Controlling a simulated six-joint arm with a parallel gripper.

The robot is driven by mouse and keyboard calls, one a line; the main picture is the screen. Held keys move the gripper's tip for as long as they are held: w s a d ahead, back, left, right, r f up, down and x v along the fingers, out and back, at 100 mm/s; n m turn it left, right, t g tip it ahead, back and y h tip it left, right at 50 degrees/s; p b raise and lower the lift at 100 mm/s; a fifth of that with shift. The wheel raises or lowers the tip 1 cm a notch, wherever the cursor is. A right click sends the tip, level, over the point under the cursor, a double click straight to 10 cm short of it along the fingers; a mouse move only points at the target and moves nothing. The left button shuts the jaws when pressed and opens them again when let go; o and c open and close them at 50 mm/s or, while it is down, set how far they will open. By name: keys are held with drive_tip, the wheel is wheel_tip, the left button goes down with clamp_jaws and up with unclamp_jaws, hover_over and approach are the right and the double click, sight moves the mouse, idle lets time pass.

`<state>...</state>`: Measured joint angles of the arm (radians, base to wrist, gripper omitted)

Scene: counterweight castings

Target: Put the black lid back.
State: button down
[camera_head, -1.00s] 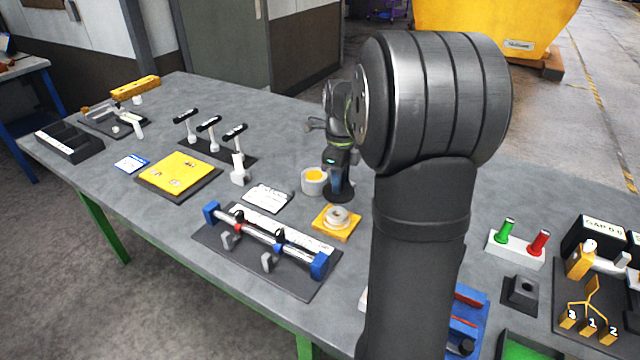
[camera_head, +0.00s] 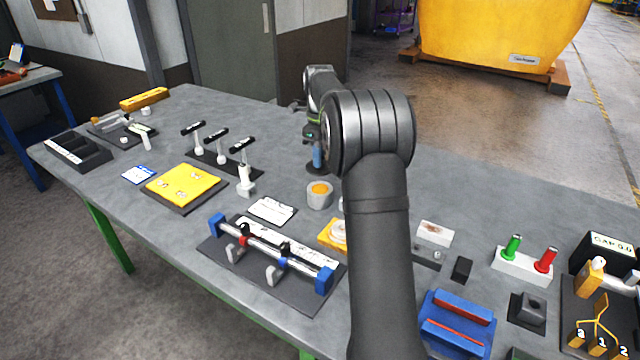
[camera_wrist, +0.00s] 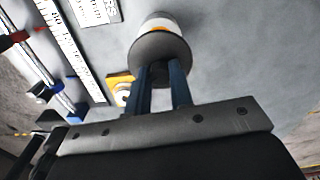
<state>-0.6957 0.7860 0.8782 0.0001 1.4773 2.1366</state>
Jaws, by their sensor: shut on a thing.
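The black lid (camera_head: 316,171) is a dark round disc at my gripper's fingertips. My gripper (camera_head: 318,158) is shut on it, partly hidden behind my arm link. In the wrist view the lid (camera_wrist: 160,48) sits at the ends of the two dark blue fingers (camera_wrist: 161,88). A pale grey cup (camera_head: 319,200) with orange-yellow contents stands on the table just in front of the lid in the head view. In the wrist view the cup (camera_wrist: 160,18) shows beyond the lid, which partly covers it. The lid is apart from the cup's open top.
A yellow plate with a round part (camera_head: 335,235) and a blue-ended rod fixture (camera_head: 270,255) stand in front of the cup. A white card (camera_head: 272,210) lies to its left. Three black-topped handles (camera_head: 217,140) stand further left. The table behind the cup is clear.

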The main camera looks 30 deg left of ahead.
wheel_tip(320, 180, down, 7)
drive_tip(key=shift+r, duration=0.1)
idle(0.4)
drive_tip(key=c, duration=1.3)
unclamp_jaws()
drive_tip(key=shift+f, duration=0.2)
wheel_tip(320, 180, up, 12)
drive_tip(key=shift+r, duration=0.15)
wheel_tip(320, 180, down, 12)
drive_tip(key=shift+r, duration=1.95)
